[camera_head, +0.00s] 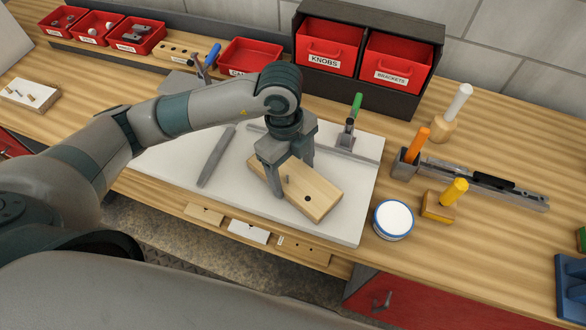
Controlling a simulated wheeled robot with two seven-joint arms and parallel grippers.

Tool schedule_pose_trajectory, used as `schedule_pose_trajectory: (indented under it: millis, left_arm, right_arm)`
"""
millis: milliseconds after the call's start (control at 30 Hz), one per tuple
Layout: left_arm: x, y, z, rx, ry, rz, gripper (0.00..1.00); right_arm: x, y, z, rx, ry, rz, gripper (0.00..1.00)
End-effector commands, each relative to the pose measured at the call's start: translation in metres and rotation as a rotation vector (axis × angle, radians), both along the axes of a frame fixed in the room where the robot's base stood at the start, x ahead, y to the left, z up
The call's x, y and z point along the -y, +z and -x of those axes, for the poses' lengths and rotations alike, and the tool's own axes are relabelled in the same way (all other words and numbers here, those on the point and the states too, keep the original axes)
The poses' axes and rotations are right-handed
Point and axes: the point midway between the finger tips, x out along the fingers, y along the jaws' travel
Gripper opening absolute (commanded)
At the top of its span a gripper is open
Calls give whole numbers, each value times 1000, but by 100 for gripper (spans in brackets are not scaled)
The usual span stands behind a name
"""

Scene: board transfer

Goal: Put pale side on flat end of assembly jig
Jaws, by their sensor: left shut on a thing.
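My left gripper (289,166) comes down over the middle of the white assembly jig plate (347,220) and is shut on a pale wooden board (318,196). The board lies at a slant, its near end toward the lower right, with a dark hole and a small grey pin in its top face. I cannot tell whether the board touches the plate. The jig has a grey bar along its back, a loose-looking grey bar (216,156) on the left, and a green-handled clamp (351,121). My right gripper is out of view.
A blue-handled clamp (208,60) stands behind my arm. Red bins (331,48) line the back. Right of the jig are a round white-topped tin (393,220), a yellow-knobbed block (444,201), an orange-handled tool (417,146) and a metal rail (500,188). Small pieces (248,231) sit along the front edge.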

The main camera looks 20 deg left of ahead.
Motion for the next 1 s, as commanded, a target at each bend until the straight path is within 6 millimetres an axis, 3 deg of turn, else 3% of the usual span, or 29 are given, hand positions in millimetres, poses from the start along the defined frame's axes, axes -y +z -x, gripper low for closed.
schedule_pose_trajectory:
  millis: [300,333,400,867,1000]
  left_arm:
    - [0,-4,0,1,-1,0,37]
    - [0,-3,0,1,0,0,77]
    - [0,-2,0,1,0,0,89]
    - [0,2,-1,2,-1,1,89]
    - [-1,15,-2,5,-1,2,89]
  right_arm:
    - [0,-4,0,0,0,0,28]
    - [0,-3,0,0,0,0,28]
    - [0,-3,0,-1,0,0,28]
    - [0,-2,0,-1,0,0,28]
    - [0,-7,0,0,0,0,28]
